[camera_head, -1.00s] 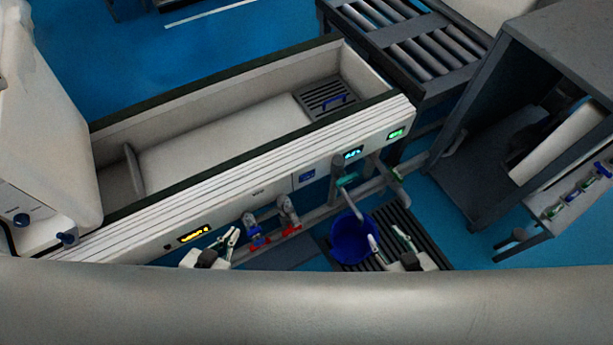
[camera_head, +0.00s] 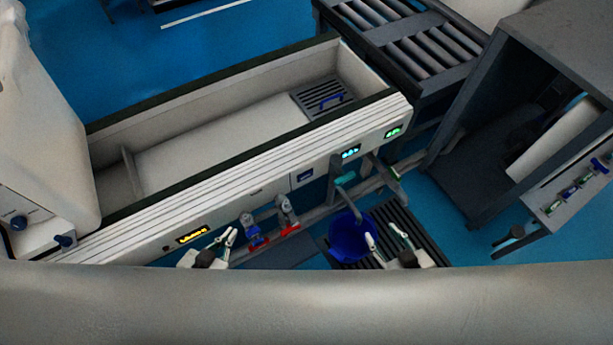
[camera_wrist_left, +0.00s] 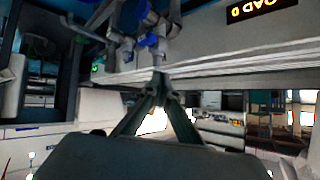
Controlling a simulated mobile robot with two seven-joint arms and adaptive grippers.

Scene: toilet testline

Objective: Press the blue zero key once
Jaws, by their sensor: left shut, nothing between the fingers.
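A small blue square (camera_head: 305,175) sits on the front panel of the long white trough; it is too small to tell whether it is the zero key. A yellow lit display (camera_head: 192,234) is at the panel's left end; in the left wrist view this display (camera_wrist_left: 262,8) is upside down. My left gripper (camera_head: 229,233) is shut and empty, in front of the panel just right of the yellow display. In the left wrist view its fingertips (camera_wrist_left: 160,78) meet. My right gripper (camera_head: 382,231) has its fingers apart, beside the blue bucket (camera_head: 350,240).
Taps with blue and red parts (camera_head: 286,217) and grey pipes stand between my grippers, close to the panel. Two green-lit displays (camera_head: 351,152) are further right. A dark slatted grate (camera_head: 425,245) lies under the bucket. A dark cabinet (camera_head: 480,150) stands right.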

